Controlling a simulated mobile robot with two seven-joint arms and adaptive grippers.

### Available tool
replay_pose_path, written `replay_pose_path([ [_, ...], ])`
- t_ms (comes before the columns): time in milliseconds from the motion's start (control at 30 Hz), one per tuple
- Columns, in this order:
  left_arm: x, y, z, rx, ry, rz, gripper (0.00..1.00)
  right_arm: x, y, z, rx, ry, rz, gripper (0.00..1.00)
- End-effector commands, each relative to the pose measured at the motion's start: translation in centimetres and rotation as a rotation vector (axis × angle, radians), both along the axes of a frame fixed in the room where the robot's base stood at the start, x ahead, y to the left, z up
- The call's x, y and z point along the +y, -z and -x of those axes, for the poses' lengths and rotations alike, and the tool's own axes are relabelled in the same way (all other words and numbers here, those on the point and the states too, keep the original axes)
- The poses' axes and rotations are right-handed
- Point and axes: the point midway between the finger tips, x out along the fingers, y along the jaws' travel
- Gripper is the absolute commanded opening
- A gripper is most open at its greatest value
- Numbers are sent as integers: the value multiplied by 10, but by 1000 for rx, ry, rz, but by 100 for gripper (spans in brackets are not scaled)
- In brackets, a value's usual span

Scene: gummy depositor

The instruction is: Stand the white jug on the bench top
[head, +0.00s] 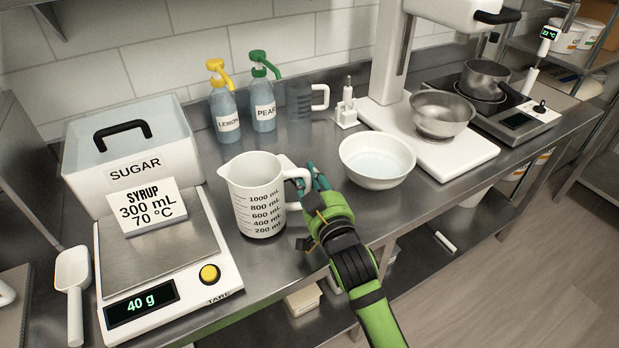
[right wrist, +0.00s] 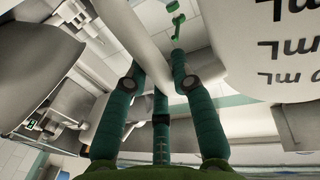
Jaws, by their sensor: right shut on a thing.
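The white jug (head: 256,196) with mL markings is upright over the middle of the steel bench top (head: 215,262). I cannot tell whether its base touches the bench or is slightly above it. My right gripper (head: 312,180) comes from the right side of the jug and is shut on its handle. In the right wrist view the handle (right wrist: 146,38) passes between the green fingers (right wrist: 160,85), and the jug's marked side (right wrist: 290,45) fills the upper right. My left gripper is not in view.
A scale (head: 165,255) with a syrup card (head: 148,207) is left of the jug. A white bowl (head: 377,165) is close on the right. Lemon (head: 225,115) and pear (head: 262,105) pump bottles and a clear beaker (head: 300,100) stand behind. Bare bench lies in front.

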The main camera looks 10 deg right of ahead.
Motion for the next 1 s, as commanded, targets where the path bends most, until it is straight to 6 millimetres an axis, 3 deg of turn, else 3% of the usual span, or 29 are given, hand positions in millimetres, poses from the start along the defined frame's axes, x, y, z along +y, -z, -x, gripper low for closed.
replay_pose_path([
  [533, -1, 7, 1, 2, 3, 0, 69, 0, 11, 0, -1, 0, -2, 0],
  [567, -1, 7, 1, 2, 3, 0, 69, 0, 11, 0, -1, 0, -2, 33],
  [600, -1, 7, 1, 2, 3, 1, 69, 0, 10, 0, -1, 0, -2, 49],
  [633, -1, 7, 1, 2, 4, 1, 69, 0, 10, 0, -1, 0, -2, 53],
  [1000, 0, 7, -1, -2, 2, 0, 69, 0, 12, 3, 3, 0, 0, 53],
])
